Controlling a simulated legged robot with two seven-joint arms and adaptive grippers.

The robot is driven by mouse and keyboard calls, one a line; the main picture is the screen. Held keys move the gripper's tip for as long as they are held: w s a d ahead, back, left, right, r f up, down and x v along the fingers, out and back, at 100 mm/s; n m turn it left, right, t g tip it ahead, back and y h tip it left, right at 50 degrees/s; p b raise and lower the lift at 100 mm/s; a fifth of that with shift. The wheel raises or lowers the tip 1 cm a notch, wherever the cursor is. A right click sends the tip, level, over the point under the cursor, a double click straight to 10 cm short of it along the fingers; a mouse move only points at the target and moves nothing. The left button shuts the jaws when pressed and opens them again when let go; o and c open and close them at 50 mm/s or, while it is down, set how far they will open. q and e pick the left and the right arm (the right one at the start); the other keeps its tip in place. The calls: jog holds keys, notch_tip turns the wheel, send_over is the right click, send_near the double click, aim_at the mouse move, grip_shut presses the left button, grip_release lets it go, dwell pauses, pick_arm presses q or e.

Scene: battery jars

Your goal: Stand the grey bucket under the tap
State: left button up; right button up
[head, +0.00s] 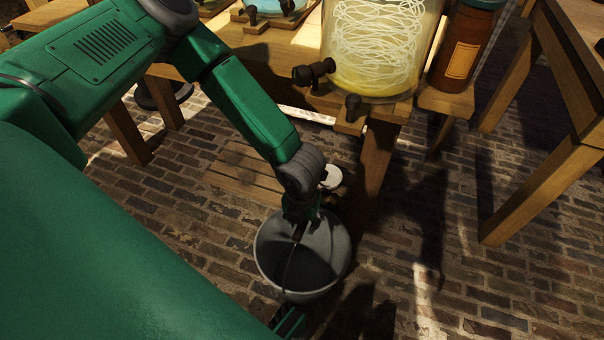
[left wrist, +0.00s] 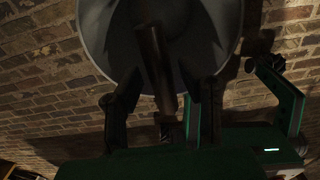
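The grey bucket (head: 275,258) is low over or on the brick floor, its open top facing up; I cannot tell whether its base touches. Its bail with a dark grip rises over the opening. My left gripper (head: 301,212) is at this grip above the bucket. In the left wrist view the bucket (left wrist: 100,35) fills the top and the grip (left wrist: 153,65) lies between dark fingers; closure on it is unclear. A dark tap (head: 314,71) sticks out left from a large glass jar, above and beyond the bucket. Green parts (head: 290,322), perhaps my right gripper, show at the bottom edge.
The glass jar (head: 385,45) with pale coils and yellow liquid stands on a wooden bench (head: 285,62). A brown jar (head: 463,48) is beside it. A slatted wooden board (head: 245,170) and a small white disc (head: 331,177) lie behind the bucket. Another table (head: 545,190) is at right.

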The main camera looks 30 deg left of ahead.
pick_arm(q)
notch_tip(320, 180, up, 7)
jog(key=p, duration=0.3)
jog(key=shift+f, duration=0.1)
jog(key=shift+s+f+m, duration=0.35)
jog(key=shift+s+m, duration=0.05)
jog(key=shift+m, duration=0.5)
jog(key=s+a+n, duration=0.2)
jog(key=s+n, duration=0.6)
jog(key=n, duration=0.9)
jog(key=s+a+n, duration=0.2)
jog(key=s+n, duration=0.6)
jog(key=n, duration=0.9)
jog(key=shift+a+n+t, duration=0.3)
jog(key=shift+a, duration=0.05)
notch_tip(320, 180, up, 14)
jog(key=p, duration=1.4)
jog(key=shift+f, duration=0.2)
